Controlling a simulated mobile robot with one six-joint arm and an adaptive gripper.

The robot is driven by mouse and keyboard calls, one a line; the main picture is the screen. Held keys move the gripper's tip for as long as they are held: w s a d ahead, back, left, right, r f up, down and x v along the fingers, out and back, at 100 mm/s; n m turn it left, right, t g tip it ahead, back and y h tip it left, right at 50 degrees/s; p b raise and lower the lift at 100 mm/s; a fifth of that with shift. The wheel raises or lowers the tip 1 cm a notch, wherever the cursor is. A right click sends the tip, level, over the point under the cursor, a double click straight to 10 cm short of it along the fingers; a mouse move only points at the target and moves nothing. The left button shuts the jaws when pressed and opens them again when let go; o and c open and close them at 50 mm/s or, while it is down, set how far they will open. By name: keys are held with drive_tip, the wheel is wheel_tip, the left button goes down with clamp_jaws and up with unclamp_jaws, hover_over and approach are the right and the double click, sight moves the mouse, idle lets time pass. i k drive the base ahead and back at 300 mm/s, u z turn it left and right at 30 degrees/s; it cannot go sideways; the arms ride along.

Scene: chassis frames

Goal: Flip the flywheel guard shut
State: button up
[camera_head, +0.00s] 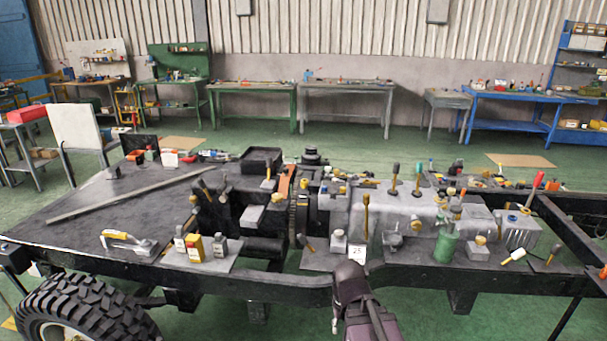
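A dark flywheel ring (300,212) sits in the middle of the chassis, between the black machinery on the left and the grey gearbox housing (398,212) on the right. An orange flap (285,181) stands up, slightly tilted, beside the top of the ring. It looks like the flywheel guard standing open, but its hinge is too small to make out. My arm shows at the bottom centre, in front of the near chassis rail and apart from the flap. I cannot make out any gripper fingers.
Levers with coloured knobs stand on the gearbox housing, including a tall yellow-brown one (365,214). A green canister (446,243) and small bottles (194,247) stand near the front. The near rail (290,283) crosses in front. Workbenches (345,90) line the back wall.

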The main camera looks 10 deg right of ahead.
sight(283, 185)
drive_tip(key=u, duration=0.3)
drive_tip(key=i, duration=0.95)
drive_tip(key=u, duration=0.05)
